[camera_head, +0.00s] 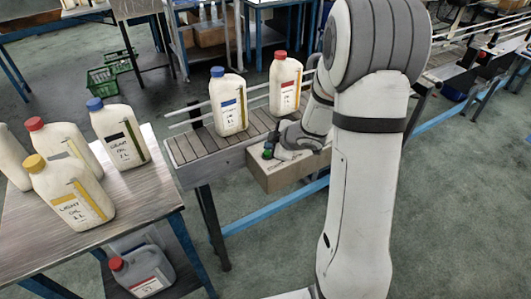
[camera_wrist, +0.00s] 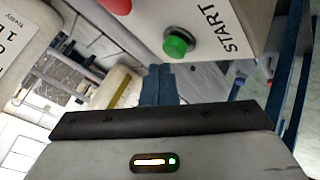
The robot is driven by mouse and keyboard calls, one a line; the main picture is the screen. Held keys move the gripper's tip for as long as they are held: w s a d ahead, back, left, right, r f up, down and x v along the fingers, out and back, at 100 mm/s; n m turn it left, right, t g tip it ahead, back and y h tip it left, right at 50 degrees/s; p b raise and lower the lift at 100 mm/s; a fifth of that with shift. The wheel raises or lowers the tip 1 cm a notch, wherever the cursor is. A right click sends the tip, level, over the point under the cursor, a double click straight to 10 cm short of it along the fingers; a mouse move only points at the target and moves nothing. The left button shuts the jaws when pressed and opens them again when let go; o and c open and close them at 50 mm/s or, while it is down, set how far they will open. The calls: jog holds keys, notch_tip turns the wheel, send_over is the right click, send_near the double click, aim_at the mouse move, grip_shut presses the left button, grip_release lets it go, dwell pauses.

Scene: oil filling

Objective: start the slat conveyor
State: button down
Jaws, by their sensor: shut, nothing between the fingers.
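The green start button (camera_wrist: 177,45) sticks out of a pale control box (camera_wrist: 205,25) beside the printed word START. In the head view the green button (camera_head: 267,154) is on the box (camera_head: 284,174) at the side of the slat conveyor (camera_head: 200,143). My gripper (camera_wrist: 158,72) is shut and empty, its fingertips close to the green button; I cannot tell whether they touch it. In the head view my gripper (camera_head: 270,145) is right by the button, partly hidden by my wrist. A red button (camera_wrist: 116,5) is cut off at the wrist view's top edge.
A blue-capped bottle (camera_head: 228,102) and a red-capped bottle (camera_head: 285,83) stand on the conveyor, behind the box. Several bottles stand on the left table (camera_head: 140,205). A grey can (camera_head: 142,270) is below it. Green crates (camera_head: 103,78) lie on the floor.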

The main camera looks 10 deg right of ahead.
jog(key=shift+f, duration=0.1)
jog(key=shift+w+f, duration=0.1)
jog(key=shift+f, duration=0.25)
